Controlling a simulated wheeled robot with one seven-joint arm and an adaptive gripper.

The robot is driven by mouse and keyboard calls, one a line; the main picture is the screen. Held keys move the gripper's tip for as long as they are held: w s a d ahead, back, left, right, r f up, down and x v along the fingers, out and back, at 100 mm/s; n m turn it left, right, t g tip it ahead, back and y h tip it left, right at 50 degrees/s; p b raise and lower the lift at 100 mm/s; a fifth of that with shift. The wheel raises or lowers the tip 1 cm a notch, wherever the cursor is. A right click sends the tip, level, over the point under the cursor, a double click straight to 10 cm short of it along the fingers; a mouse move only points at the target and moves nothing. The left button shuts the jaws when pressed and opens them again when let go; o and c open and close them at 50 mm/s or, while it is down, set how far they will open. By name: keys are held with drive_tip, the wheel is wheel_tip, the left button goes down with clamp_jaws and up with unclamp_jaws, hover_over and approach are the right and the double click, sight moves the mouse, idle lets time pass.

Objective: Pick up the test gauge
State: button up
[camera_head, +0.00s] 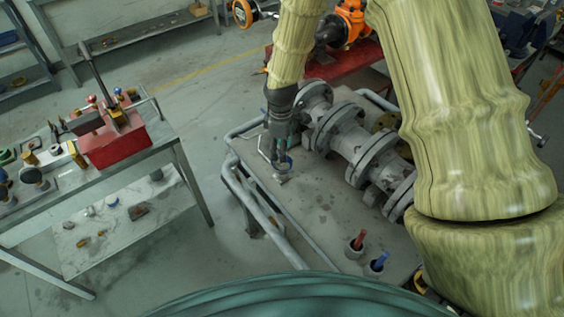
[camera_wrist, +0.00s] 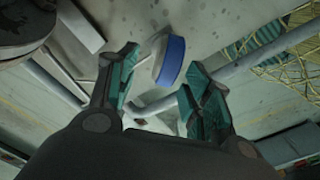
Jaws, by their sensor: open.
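The test gauge, a round pale dial with a blue rim, shows in the wrist view (camera_wrist: 172,60) between and just past my fingertips. In the head view the gauge (camera_head: 284,164) is a small blue-rimmed shape at the lower end of my gripper (camera_head: 281,153), partly hidden by the fingers. My gripper points down beside the grey flanged pipe. In the wrist view its two teal-padded fingers (camera_wrist: 161,88) are apart, one on each side of the gauge. I cannot tell whether either pad touches it.
The grey flanged pipe and valve body (camera_head: 358,143) lies close on the right of my gripper. A bent grey pipe rail (camera_head: 240,178) runs along the skid's left edge. Red-handled (camera_head: 356,243) and blue-handled (camera_head: 379,262) items stand at the front. A tool bench (camera_head: 165,140) is at left.

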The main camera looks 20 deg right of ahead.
sight(282, 165)
drive_tip(key=shift+s+f+p, duration=0.2)
drive_tip(key=shift+f+p, duration=0.25)
drive_tip(key=shift+f, duration=0.15)
drive_tip(key=shift+s+f+p, duration=0.15)
drive_tip(key=shift+f+p, duration=0.25)
drive_tip(key=shift+f, duration=0.15)
drive_tip(key=shift+s+f+p, duration=0.1)
drive_tip(key=shift+f+p, duration=0.5)
drive_tip(key=shift+f, duration=1.05)
clamp_jaws()
